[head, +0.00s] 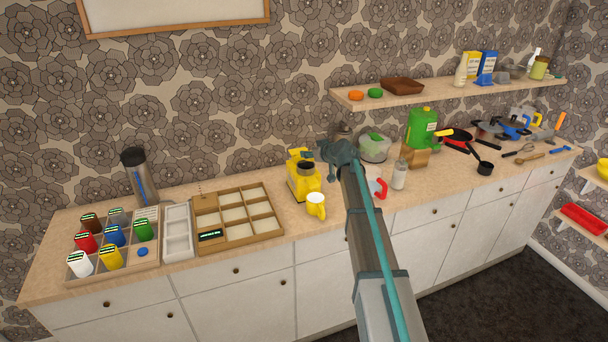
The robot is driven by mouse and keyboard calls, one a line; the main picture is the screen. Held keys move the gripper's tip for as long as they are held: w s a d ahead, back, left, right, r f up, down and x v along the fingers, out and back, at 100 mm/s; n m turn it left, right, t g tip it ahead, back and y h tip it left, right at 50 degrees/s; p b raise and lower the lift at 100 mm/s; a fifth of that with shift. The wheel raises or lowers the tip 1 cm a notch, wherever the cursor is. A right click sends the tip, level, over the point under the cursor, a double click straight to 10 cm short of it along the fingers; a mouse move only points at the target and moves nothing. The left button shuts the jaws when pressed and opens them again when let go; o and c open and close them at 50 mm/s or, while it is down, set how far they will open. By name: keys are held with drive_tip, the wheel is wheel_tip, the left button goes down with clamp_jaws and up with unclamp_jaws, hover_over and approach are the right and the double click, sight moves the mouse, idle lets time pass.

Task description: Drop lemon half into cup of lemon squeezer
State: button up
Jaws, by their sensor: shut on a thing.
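My gripper (338,152) is at the end of my arm, above the back of the counter and seen from behind. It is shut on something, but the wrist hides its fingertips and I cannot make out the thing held. No lemon half can be told apart in this view. A yellow appliance (302,184) with a dark round opening on top stands just left of my gripper. It may be the lemon squeezer, but I cannot tell for sure. My gripper is up and to the right of it, and looks apart from it.
A white shaker (399,174) and a green canister (421,130) stand to the right. A wooden compartment tray (240,238) lies to the left. A wall shelf (440,96) hangs above the counter on the right.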

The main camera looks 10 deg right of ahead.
drive_tip(key=shift+f, duration=1.1)
drive_tip(key=o, duration=1.1)
drive_tip(key=shift+s, duration=0.1)
drive_tip(key=v, duration=1.2)
